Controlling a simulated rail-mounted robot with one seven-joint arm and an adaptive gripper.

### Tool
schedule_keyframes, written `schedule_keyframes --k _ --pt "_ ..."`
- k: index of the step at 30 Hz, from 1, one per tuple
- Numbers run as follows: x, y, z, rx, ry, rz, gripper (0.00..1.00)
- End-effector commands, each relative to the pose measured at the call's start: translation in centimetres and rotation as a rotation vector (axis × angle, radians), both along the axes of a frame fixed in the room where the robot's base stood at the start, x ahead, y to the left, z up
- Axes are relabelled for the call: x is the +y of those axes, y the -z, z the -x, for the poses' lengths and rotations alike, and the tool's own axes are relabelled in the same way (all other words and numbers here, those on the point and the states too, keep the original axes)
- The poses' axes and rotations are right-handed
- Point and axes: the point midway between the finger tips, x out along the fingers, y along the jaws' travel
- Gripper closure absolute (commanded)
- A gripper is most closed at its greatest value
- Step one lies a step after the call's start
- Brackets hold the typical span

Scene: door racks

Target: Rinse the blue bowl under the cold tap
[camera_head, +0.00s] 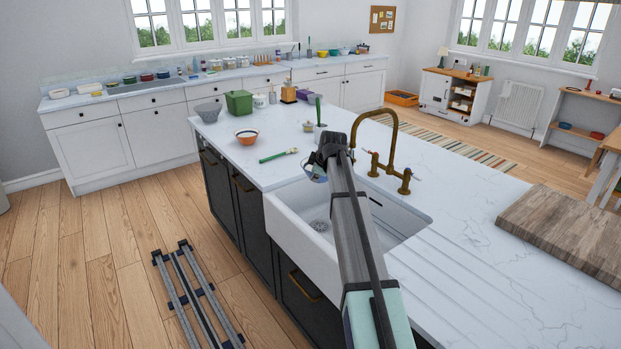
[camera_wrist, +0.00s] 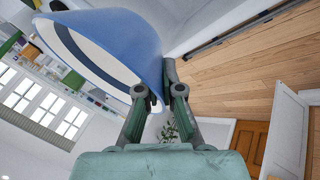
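The blue bowl (camera_wrist: 105,45) fills the top of the wrist view, tilted, with its pale inside showing. My gripper (camera_wrist: 160,88) has its fingers on either side of the bowl's wall near the rim and is shut on it. In the head view my gripper (camera_head: 331,150) is above the far left part of the white sink (camera_head: 290,237), and a small part of the bowl (camera_head: 313,177) shows beside it. The brass tap (camera_head: 394,125) arches behind the sink, right of my gripper. It has two handles (camera_head: 404,181); I cannot tell which is cold. No water shows.
A green-handled brush (camera_head: 278,155), an orange bowl (camera_head: 246,137), a grey colander (camera_head: 208,111) and a green bin (camera_head: 238,103) stand on the island's left part. A wooden board (camera_head: 570,230) lies at right. The ribbed drainer (camera_head: 440,262) beside the sink is clear.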

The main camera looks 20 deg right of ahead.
Motion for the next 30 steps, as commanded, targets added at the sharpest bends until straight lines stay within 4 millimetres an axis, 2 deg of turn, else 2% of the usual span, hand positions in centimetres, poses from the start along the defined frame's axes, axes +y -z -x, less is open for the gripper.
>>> schedule_keyframes --k 30 --pt "-8.7 1.8 -2.2 -0.001 0.0 0.0 1.0"
